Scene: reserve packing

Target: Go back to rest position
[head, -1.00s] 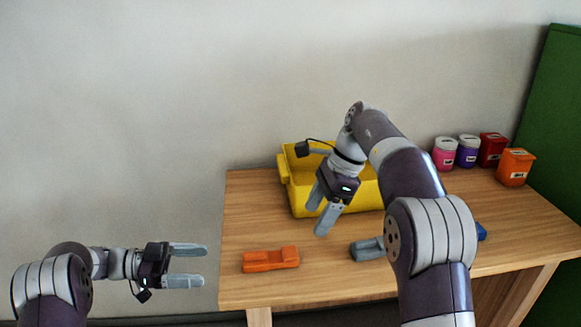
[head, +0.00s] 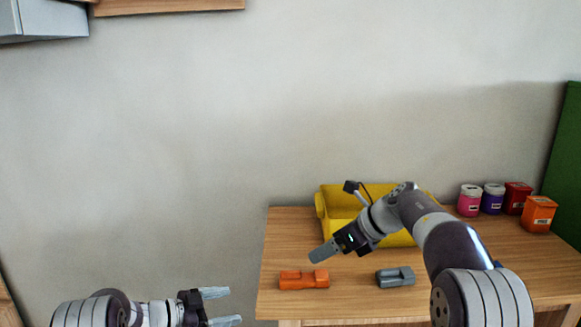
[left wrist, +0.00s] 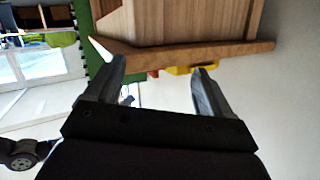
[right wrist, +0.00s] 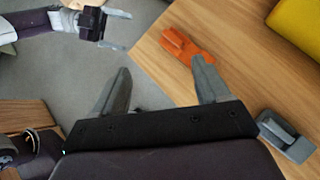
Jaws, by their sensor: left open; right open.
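My left gripper (head: 222,307) is open and empty, low in the head view, left of the table and apart from it. Its two fingers also show in the left wrist view (left wrist: 160,80). My right gripper (head: 320,253) is open and empty above the left part of the table, in front of the yellow bin. Its spread fingers show in the right wrist view (right wrist: 160,82), with nothing between them. In the head view its fingers overlap, so the gap is hidden there.
An orange block (head: 304,280) and a grey block (head: 395,277) lie on the wooden table (head: 345,304). A yellow bin (head: 335,205) stands behind them. Pink (head: 470,201), purple (head: 492,199), red (head: 516,198) and orange (head: 538,214) containers stand at the back right.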

